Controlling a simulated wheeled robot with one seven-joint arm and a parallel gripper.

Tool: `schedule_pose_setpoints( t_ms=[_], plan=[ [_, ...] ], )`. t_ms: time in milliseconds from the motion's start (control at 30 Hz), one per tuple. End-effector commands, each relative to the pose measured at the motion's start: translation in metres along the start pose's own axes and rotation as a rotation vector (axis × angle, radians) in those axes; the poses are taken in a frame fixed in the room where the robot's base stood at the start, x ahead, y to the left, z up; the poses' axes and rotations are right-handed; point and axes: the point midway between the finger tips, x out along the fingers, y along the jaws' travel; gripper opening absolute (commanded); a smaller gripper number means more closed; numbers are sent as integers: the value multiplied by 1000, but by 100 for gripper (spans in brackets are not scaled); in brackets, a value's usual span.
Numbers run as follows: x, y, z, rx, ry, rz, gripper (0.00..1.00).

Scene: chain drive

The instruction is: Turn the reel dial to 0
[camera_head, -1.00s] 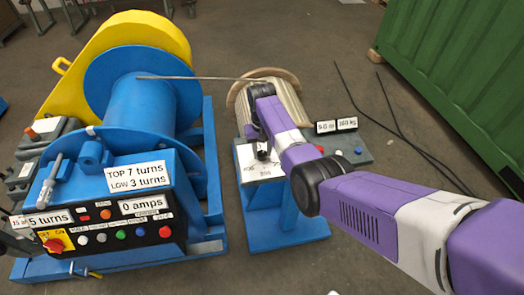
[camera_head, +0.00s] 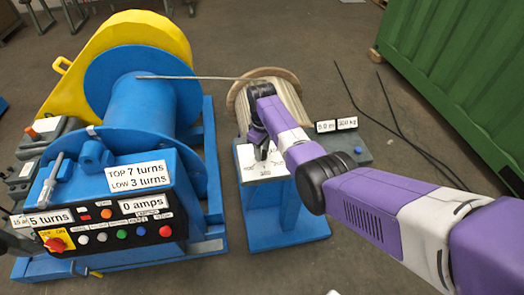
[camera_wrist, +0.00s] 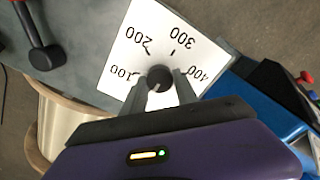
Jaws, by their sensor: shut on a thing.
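The reel dial is a white plate (camera_wrist: 130,42) marked 100, 200, 300 and 400, with a round dark knob (camera_wrist: 160,77) at its centre. My gripper (camera_wrist: 161,85) is shut on the knob, a finger on each side. The knob's pointer and any 0 mark cannot be made out; my fingers and gripper body cover the lower part of the plate. In the head view the white plate (camera_head: 244,157) lies on the blue stand, and my gripper (camera_head: 262,153) reaches down onto it.
A wooden reel (camera_head: 292,92) stands behind the dial, with a rope running to the blue drum (camera_head: 140,105). A control panel (camera_head: 105,225) is at left. A dark lever (camera_wrist: 40,45) is beside the plate. A green container (camera_head: 460,70) stands at right.

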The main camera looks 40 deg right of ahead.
Motion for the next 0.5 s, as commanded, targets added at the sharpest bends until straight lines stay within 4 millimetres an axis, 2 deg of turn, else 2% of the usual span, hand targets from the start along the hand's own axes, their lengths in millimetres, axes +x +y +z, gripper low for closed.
schedule_pose_setpoints(
  t_ms=[500],
  plan=[
    [-1, 0, -1, -36, 1, 1, 0]
  ],
)
